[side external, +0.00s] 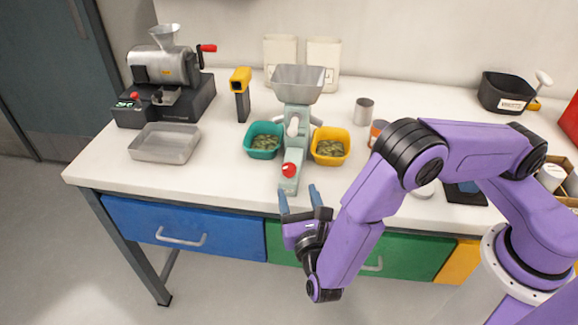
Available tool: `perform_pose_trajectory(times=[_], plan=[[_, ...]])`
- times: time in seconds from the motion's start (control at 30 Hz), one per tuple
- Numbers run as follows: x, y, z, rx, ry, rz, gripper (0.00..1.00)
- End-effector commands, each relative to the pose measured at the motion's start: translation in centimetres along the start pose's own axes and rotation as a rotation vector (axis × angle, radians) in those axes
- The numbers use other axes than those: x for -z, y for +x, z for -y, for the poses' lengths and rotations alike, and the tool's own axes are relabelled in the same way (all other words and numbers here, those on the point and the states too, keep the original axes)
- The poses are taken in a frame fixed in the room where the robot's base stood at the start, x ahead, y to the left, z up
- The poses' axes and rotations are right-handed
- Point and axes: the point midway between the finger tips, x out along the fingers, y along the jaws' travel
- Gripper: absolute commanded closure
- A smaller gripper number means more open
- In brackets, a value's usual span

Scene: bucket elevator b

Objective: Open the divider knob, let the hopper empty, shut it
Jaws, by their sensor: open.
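The divider (297,122) is a pale green stand on the white bench, with a metal hopper (299,82) on top. A white knob (293,126) is on its front; its exact setting is too small to tell. A red button (289,170) sits on the foot below. A teal bowl (264,153) on the left and a yellow bowl (330,160) on the right each hold greenish-brown grains. The hopper's contents cannot be made out. My gripper (300,192) is open and empty at the bench's front edge, in front of the divider's foot and apart from it.
A grey machine with a red crank (166,68) and an empty metal tray (165,143) stand left. A yellow scanner (241,92) stands behind the teal bowl. Metal cans (364,111) stand right of the divider. Two cream containers (322,57) stand behind it. Black bin (505,92) is far right.

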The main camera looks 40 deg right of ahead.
Motion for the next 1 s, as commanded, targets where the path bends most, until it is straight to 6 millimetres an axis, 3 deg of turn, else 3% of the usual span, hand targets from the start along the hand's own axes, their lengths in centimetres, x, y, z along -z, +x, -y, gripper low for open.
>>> perform_pose_trajectory(times=[0.3,0.5,0.7,0.97,1.0], plan=[[0.0,6.0,0.1,0.004,0.001,0.001,0.41],[0.0,8.7,0.1,0.002,0.001,0.000,0.41],[0.0,9.8,0.1,0.000,0.000,0.001,0.41],[0.0,9.9,0.0,-0.001,0.000,0.001,0.41],[0.0,9.9,0.0,-0.001,0.000,0.001,0.47]])
